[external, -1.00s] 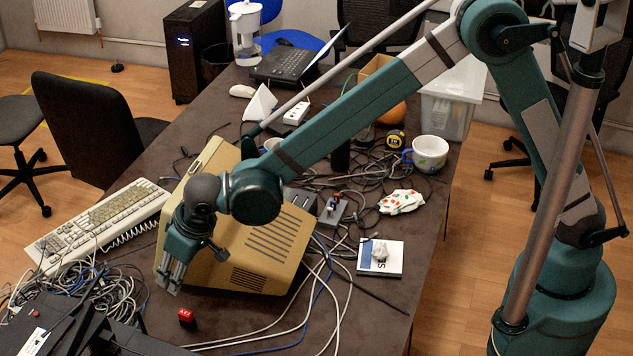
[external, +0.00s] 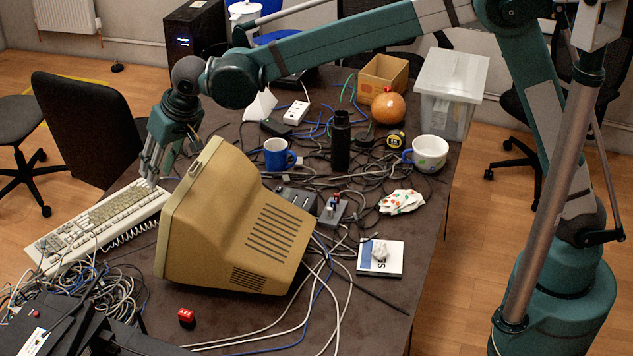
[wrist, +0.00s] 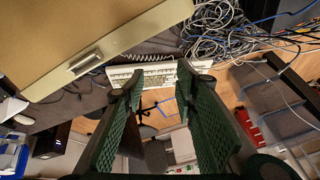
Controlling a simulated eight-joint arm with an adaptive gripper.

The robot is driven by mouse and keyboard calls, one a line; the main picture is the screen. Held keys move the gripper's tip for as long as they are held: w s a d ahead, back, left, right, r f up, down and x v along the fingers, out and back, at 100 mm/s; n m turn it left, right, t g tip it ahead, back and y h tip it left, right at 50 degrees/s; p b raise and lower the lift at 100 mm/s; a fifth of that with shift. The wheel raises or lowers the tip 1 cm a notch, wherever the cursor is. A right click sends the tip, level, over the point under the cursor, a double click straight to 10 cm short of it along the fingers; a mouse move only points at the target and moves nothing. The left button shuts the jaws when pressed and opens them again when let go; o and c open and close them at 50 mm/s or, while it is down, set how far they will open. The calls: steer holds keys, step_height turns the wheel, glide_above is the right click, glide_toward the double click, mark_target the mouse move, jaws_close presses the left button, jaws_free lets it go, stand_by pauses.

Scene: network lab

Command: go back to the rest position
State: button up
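My gripper (external: 155,168) is raised on the left side of the table in the external view, near the far end of the keyboard and left of the beige monitor. It points down. In the wrist view my gripper (wrist: 160,78) is open, with its two green ridged fingers apart and nothing between them. My teal arm stretches from its base on the right across the upper part of the external view.
The beige monitor (external: 235,225) lies tilted just right of my gripper. A cream keyboard (external: 105,222) lies below-left, with tangled cables (external: 75,290) nearby. A blue mug (external: 278,154), black bottle (external: 341,142) and orange ball (external: 388,108) stand beyond the monitor.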

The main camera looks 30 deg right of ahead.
steer(key=w+d+r, duration=0.3)
steer(key=d, duration=0.9)
steer(key=w+d+r+m+t, duration=0.1)
steer(key=w+d+r, duration=0.15)
steer(key=d, duration=0.85)
steer(key=w+d+r, duration=0.3)
steer(key=d+r, duration=0.1)
steer(key=d, duration=0.8)
steer(key=s+d+r+m+t+h, duration=0.1)
steer(key=s+d, duration=0.1)
steer(key=d, duration=1)
steer(key=s+d, duration=0.3)
steer(key=d, duration=0.8)
steer(key=s+d+f+h, duration=0.1)
steer(key=s+d+f, duration=0.2)
steer(key=s+d, duration=0.3)
steer(key=s+d+f+m+t, duration=0.1)
steer(key=s+d+f, duration=0.2)
steer(key=s+d, duration=0.3)
steer(key=s+d+f+m+h, duration=0.1)
steer(key=s+d+f, duration=0.2)
steer(key=s+d, duration=0.4)
steer(key=shift+d+f+t+h, duration=0.3)
steer(key=shift+d+f+t, duration=0.1)
steer(key=shift+d, duration=3.4)
